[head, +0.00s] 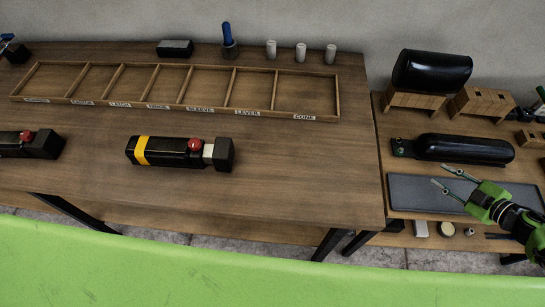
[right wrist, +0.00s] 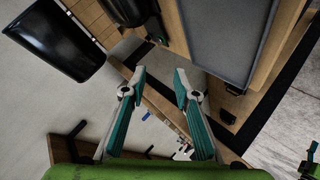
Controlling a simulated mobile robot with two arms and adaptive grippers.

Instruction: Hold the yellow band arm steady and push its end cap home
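The yellow band arm is a black bar (head: 172,151) with a yellow band (head: 141,150) near its left end and a red knob (head: 195,144) on top. It lies on the left wooden table. Its black end cap (head: 225,155) is at the right end, with a pale metal section (head: 208,152) showing between bar and cap. My right gripper (head: 442,176) is open and empty, over the right bench, far from the arm. In the right wrist view its fingers (right wrist: 160,74) are spread with nothing between them. My left gripper is not in view.
A labelled divided tray (head: 180,109) lies behind the arm. Another black bar with a red knob (head: 10,143) is at the left edge. The right bench holds black cushions (head: 432,71), wooden blocks (head: 482,103) and a grey mat (head: 410,190). Table in front of the arm is clear.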

